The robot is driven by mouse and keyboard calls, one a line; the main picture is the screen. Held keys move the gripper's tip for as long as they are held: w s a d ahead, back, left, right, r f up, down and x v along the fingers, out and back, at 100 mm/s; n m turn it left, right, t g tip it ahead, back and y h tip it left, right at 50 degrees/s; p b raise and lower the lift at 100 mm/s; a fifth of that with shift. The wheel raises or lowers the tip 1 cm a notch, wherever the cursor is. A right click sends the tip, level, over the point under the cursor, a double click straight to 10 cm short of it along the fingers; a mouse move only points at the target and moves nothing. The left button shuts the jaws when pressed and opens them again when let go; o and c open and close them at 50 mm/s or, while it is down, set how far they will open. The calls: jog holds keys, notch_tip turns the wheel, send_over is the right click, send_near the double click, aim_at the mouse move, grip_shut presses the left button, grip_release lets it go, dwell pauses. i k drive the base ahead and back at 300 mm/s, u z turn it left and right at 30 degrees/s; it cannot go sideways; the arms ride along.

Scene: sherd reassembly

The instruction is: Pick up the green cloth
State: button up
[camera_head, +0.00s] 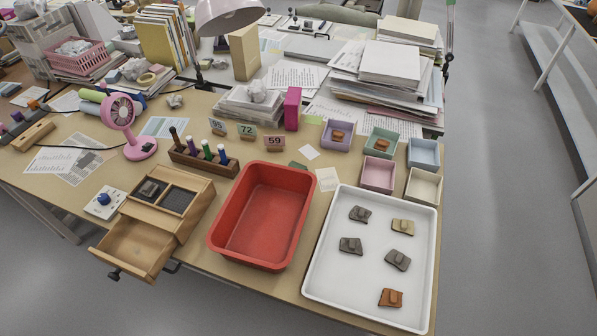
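A small flat dark green piece (298,166), which looks like the green cloth, lies on the desk just behind the far right rim of the red tub. The tub's rim seems to hide part of it. It is too small to make out folds or weave. My gripper does not show in this view.
An empty red tub (217,233) stands mid-desk, beside a white tray (318,266) holding several sherds. A wooden box (187,222) has its drawer (135,246) pulled out. Small pastel boxes (378,174), a marker rack (205,163) and a pink fan (121,111) stand behind.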

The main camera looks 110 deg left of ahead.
aim_at(292, 163)
jog(key=u, duration=4.35)
jog(key=i, duration=0.95)
jog(key=z, duration=0.05)
